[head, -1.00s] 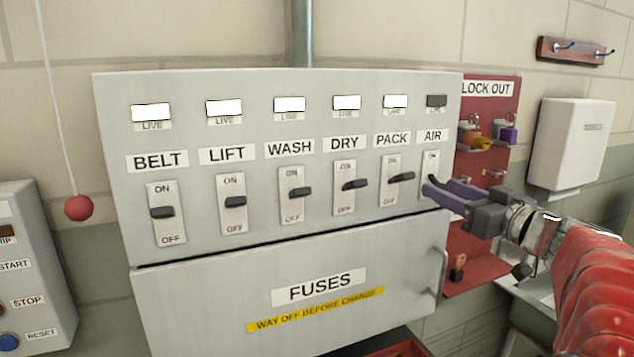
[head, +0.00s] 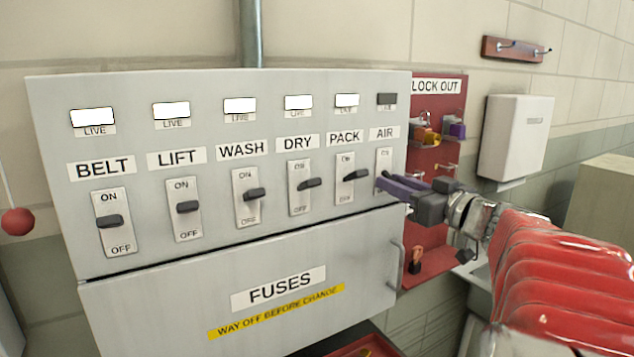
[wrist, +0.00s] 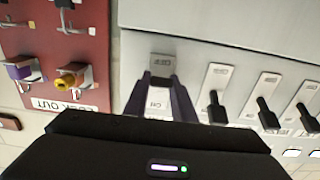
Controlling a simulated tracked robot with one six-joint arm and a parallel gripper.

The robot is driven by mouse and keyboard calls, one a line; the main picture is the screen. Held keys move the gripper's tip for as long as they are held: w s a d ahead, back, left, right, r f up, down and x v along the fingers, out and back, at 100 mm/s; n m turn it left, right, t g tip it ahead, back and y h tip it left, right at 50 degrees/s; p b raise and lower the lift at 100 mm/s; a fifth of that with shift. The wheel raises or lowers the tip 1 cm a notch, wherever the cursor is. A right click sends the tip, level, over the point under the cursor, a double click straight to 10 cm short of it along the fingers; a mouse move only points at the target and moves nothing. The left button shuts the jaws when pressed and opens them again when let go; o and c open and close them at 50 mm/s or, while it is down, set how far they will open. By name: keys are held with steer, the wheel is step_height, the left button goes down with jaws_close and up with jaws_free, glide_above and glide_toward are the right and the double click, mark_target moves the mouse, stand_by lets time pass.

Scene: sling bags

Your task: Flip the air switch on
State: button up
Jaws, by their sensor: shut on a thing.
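The air switch (head: 383,160) is the rightmost switch on the grey panel, under the AIR label (head: 384,132). The lamp above it (head: 387,99) is dark. My gripper (head: 384,183) has its purple fingers at the lower part of this switch. The wrist view shows the switch plate (wrist: 160,60) upside down, with its OFF end at the top. There the fingers of my gripper (wrist: 163,82) are shut on the switch lever, near the OFF end.
The pack switch (head: 356,175) stands close to the left of my gripper; several other switches follow with lit lamps. The fuses drawer (head: 280,300) lies below, its handle (head: 397,267) under my gripper. A red lockout board (head: 436,180) hangs to the right.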

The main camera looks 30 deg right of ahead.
mark_target(389, 175)
steer(key=shift+c, duration=0.9)
steer(key=shift+r+g, duration=0.2)
steer(key=shift+g, duration=0.3)
steer(key=shift+r+g, duration=0.45)
steer(key=shift+g, duration=0.7)
steer(key=shift+r+g, duration=0.4)
steer(key=shift+g, duration=0.75)
steer(key=shift+w+r+g, duration=0.1)
steer(key=shift+r+g, duration=0.2)
steer(key=shift+g, duration=0.65)
steer(key=shift+w+r+g, duration=0.1)
steer(key=shift+r+g, duration=0.2)
steer(key=shift+g, duration=0.6)
steer(key=shift+w+r+g, duration=0.1)
steer(key=shift+r+g, duration=0.2)
steer(key=shift+g, duration=0.65)
steer(key=o, duration=1.1)
steer(key=shift+c, duration=0.2)
